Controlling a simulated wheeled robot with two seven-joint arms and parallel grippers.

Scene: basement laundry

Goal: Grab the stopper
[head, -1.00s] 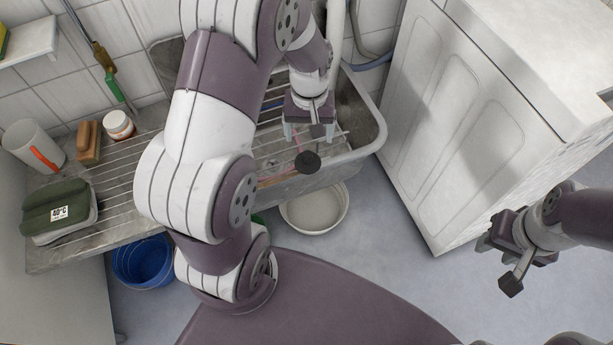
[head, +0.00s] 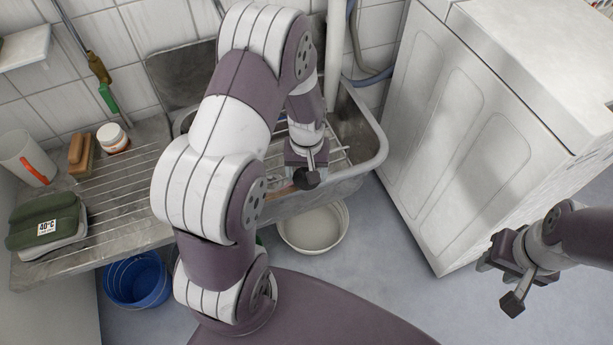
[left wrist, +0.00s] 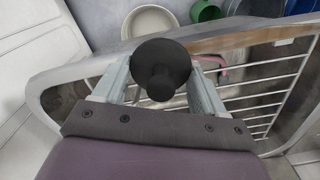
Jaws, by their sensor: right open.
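The stopper (left wrist: 162,66) is black and round with a knob. In the left wrist view it sits between the fingers of my left gripper (left wrist: 160,80). One finger stands on each side, close to its rim. I cannot tell whether the fingers touch it. My right gripper (head: 505,275) is open and empty, out to the right over the floor.
The metal sink (head: 375,135) has a wire rack and a pink item in it. A white basin (head: 313,228) and a blue bucket (head: 138,280) stand on the floor below. A white machine (head: 455,130) stands to the right.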

